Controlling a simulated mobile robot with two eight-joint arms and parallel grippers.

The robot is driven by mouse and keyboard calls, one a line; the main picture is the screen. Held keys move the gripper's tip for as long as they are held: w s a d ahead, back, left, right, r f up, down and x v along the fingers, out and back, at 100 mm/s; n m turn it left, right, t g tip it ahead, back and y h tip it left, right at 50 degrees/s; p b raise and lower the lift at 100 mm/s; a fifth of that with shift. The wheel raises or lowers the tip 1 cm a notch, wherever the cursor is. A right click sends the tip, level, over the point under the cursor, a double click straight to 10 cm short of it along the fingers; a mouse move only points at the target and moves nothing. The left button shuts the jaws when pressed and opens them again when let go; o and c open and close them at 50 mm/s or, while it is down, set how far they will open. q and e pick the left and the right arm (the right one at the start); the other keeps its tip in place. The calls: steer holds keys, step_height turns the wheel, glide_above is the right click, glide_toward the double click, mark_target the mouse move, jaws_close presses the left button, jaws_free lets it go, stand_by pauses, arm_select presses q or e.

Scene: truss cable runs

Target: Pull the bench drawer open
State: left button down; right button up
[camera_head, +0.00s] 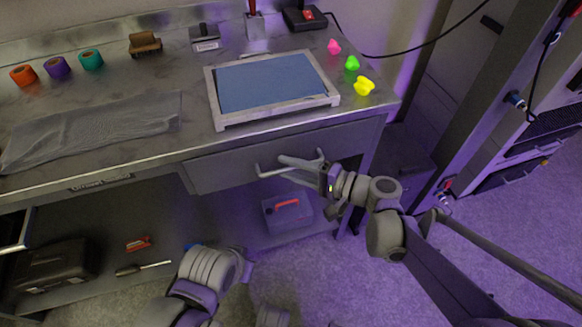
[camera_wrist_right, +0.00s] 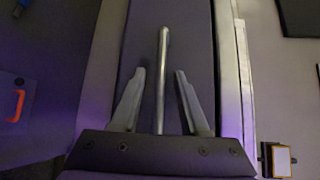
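The bench drawer (camera_head: 225,170) is a grey front under the right part of the bench top, and it looks closed. Its bar handle (camera_head: 265,174) runs along the front. My right gripper (camera_head: 298,166) is at the handle, reaching in from the right. In the right wrist view, the gripper's two fingers (camera_wrist_right: 160,72) are spread apart, with the handle bar (camera_wrist_right: 162,85) between them and a gap on each side. Part of the handle is hidden by the gripper in the head view. My left arm shows at the bottom, but its fingers cannot be seen.
On the bench (camera_head: 185,145) lie a blue framed screen (camera_head: 270,84), a grey cloth (camera_head: 95,128), tape rolls and bright plugs. Below, a toolbox with a red handle (camera_head: 287,213) and a black case (camera_head: 50,275) stand on the shelf. A rack rises at the right.

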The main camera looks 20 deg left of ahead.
jaws_close()
stand_by(1.3)
